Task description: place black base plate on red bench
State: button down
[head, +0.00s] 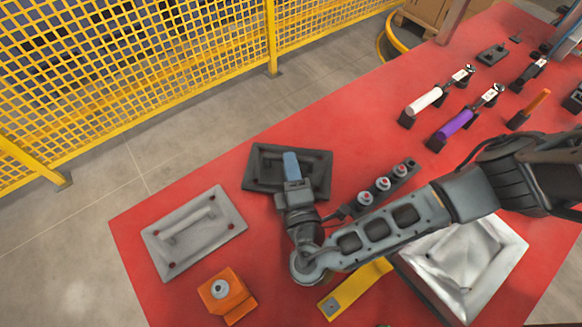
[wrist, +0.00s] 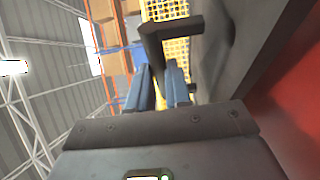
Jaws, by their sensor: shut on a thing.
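The black base plate (head: 258,165) is over the left part of the red bench (head: 180,200), near its back edge, and looks roughly flat. I cannot tell whether its underside touches the bench. My gripper (head: 291,164) is over the middle of the plate, its blue fingers shut on it, seemingly at its handle. In the wrist view, the blue fingers of my gripper (wrist: 159,88) are close together beside the dark handle, and the dark plate (wrist: 228,55) fills the right side. The exact grip is partly hidden.
A grey plate (head: 178,237) lies left of the black one. An orange block (head: 226,294), a yellow bar (head: 352,289) and a silver tray (head: 490,250) are nearer. A dark strip with several knobs (head: 381,184) lies to the right. Yellow fencing (head: 130,70) stands behind.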

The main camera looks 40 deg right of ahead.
jog(key=shift+f, duration=0.65)
jog(key=shift+f, duration=0.1)
jog(key=c, duration=1.1)
grip_release()
jog(key=shift+o, duration=0.2)
jog(key=shift+s, duration=0.15)
jog(key=v, duration=0.7)
jog(key=shift+s+a, duration=0.1)
jog(key=shift+a, duration=0.05)
